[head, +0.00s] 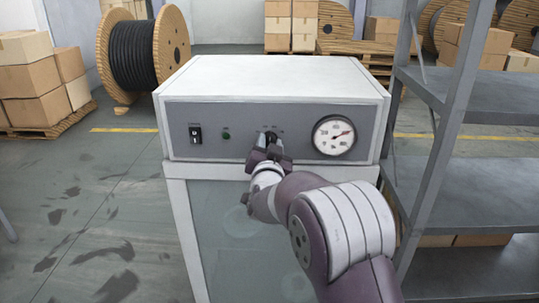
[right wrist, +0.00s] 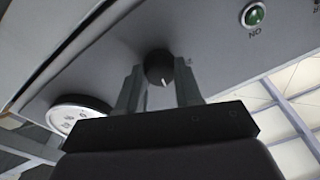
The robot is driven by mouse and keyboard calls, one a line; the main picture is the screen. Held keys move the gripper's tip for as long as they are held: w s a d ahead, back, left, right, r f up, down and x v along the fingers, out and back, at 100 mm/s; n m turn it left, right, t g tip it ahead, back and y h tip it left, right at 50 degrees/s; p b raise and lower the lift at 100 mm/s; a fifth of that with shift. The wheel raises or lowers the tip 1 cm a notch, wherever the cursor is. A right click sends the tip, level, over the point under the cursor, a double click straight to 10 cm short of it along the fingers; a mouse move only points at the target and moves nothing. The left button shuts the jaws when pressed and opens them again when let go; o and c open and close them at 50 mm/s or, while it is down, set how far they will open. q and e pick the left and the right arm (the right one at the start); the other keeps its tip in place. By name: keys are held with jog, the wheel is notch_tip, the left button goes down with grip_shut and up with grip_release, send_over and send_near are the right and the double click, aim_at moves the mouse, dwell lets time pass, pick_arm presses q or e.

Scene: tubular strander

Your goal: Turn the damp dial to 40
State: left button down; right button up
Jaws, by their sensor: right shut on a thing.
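The damp dial is a small black round knob with a white pointer line (right wrist: 159,68), on the grey front panel of a white cabinet box (head: 270,80). In the head view the knob (head: 270,136) is partly hidden by my right gripper (head: 268,146). In the right wrist view, my right gripper (right wrist: 160,85) has one finger on each side of the knob and is shut on it. The scale marks around the knob are mostly hidden, so the value it points to cannot be read. My left gripper is not in view.
A grey metal shelf (head: 460,170) stands close on the right.

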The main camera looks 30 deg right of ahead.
jog(key=shift+m+b, duration=0.65)
jog(key=shift+m, duration=0.35)
jog(key=o, duration=1)
jog(key=shift+o, duration=0.2)
jog(key=p+v, duration=0.1)
jog(key=v, duration=1.1)
jog(key=shift+s+a, duration=0.25)
jog(key=shift+a, duration=0.05)
jog(key=shift+f, duration=0.1)
